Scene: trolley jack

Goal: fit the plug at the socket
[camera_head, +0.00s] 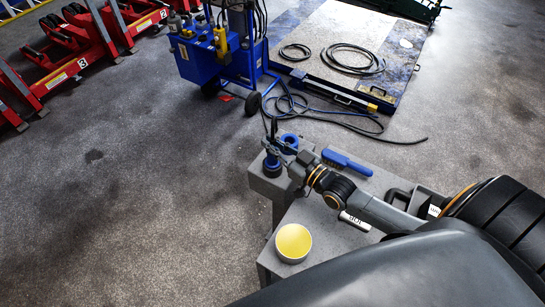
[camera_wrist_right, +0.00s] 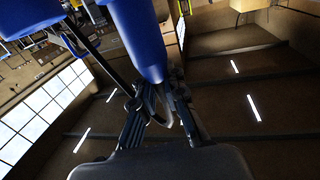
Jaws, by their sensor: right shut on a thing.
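My right gripper (camera_head: 279,151) reaches in from the right over the grey block, shut on a blue plug (camera_head: 272,166). The plug also shows in the right wrist view (camera_wrist_right: 138,38), large and blue between the fingers (camera_wrist_right: 152,105). A black cable (camera_head: 266,118) rises by the gripper. A blue round part with an opening, which looks like the socket (camera_head: 289,139), is just behind and right of the plug. The plug appears apart from it, but I cannot tell the exact gap. My left gripper is not in view.
A blue brush (camera_head: 346,162) and a yellow-topped round tin (camera_head: 293,242) lie on the grey bench (camera_head: 318,222). A blue wheeled unit (camera_head: 215,55) stands behind, with black hoses (camera_head: 330,112) on the floor. Red jacks (camera_head: 70,55) stand at far left. The left floor is clear.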

